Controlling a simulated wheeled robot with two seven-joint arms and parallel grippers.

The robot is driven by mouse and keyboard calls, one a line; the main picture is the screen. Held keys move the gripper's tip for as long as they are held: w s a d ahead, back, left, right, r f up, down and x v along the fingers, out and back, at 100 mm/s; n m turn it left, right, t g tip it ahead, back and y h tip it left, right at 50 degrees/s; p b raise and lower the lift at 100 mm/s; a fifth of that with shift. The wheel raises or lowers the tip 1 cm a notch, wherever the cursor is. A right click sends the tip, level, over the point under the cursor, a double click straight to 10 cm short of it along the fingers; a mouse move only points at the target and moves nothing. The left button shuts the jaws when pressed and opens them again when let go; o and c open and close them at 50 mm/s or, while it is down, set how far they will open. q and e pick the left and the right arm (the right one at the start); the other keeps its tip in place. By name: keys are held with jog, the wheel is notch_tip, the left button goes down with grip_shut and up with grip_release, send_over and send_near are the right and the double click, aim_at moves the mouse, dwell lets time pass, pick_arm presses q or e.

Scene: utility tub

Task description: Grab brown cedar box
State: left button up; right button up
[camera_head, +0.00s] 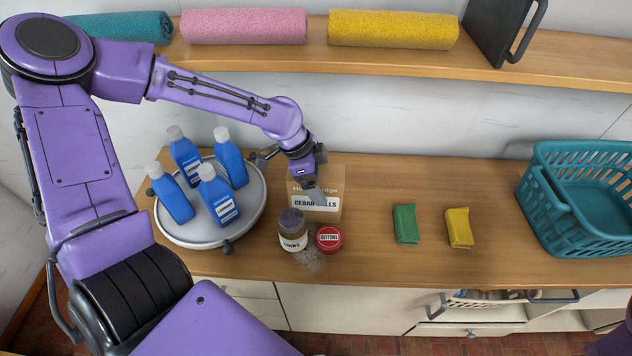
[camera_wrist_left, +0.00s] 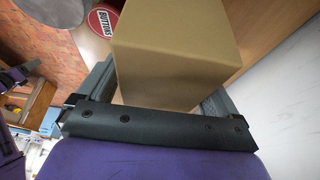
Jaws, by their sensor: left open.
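The brown cedar box (camera_head: 333,187), with a white "CEDAR BALLS" label, stands on the wooden counter to the right of the grey turntable. My left gripper (camera_head: 318,184) is open at the box, with one finger in front of its labelled face. The other finger is hidden in the head view. In the left wrist view the box (camera_wrist_left: 175,45) lies between the two spread fingers of the gripper (camera_wrist_left: 158,92), and I cannot tell whether they touch it. My right gripper is not in view.
A dark-lidded jar (camera_head: 292,230) and a red buttons tin (camera_head: 328,238) stand just in front of the box. Several blue bottles (camera_head: 219,195) stand on the turntable (camera_head: 190,232). Green (camera_head: 406,224) and yellow (camera_head: 459,228) packs and a teal basket (camera_head: 545,210) are to the right.

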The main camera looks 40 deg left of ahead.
pick_arm(q)
jog(key=shift+f, duration=0.2)
dwell(0.5)
jog(key=c, duration=1.6)
